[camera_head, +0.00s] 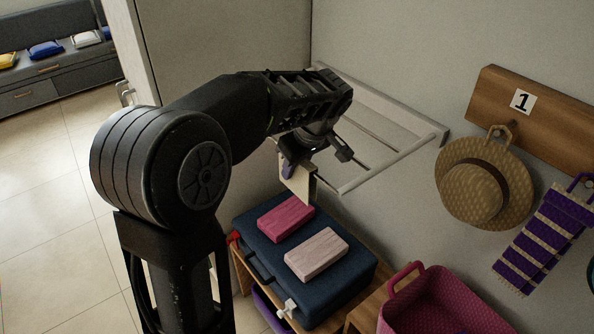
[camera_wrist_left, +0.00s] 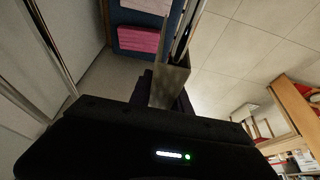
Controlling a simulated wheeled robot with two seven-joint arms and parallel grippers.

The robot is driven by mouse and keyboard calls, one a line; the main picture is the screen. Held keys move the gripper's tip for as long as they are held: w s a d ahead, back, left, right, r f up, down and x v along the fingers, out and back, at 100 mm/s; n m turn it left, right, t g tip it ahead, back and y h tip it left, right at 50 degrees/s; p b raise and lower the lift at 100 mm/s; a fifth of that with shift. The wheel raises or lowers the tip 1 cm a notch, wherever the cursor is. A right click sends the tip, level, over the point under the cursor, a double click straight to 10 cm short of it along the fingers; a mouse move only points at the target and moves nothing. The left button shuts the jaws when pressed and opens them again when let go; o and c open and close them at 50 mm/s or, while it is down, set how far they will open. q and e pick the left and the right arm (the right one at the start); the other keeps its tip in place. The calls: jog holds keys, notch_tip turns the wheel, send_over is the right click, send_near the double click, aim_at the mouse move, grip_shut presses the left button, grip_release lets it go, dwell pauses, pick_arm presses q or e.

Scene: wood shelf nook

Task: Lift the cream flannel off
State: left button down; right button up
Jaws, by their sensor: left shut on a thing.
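The cream flannel (camera_head: 299,183) hangs folded at the near left end of the white wall rack (camera_head: 390,165). My left gripper (camera_head: 303,162) is above it, pointing down, shut on its upper part. In the left wrist view, the flannel (camera_wrist_left: 170,86) sticks out from between the dark fingers of my left gripper (camera_wrist_left: 162,98). Whether it still touches the rack's front bar cannot be told, as the gripper and arm hide part of that end. My right gripper is not in view.
Below stands a dark blue suitcase (camera_head: 340,285) with a magenta block (camera_head: 285,218) and a pale pink block (camera_head: 316,254) on it. A magenta basket (camera_head: 440,305) is to its right. A straw hat (camera_head: 482,188) and a striped purple cloth (camera_head: 545,240) hang on the right wall.

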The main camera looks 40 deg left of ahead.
pick_arm(q)
notch_tip(320, 180, up, 10)
jog(key=shift+f, duration=0.1)
notch_tip(320, 180, up, 9)
jog(key=p, duration=0.3)
dwell(0.6)
jog(key=shift+f, duration=0.1)
dwell(0.5)
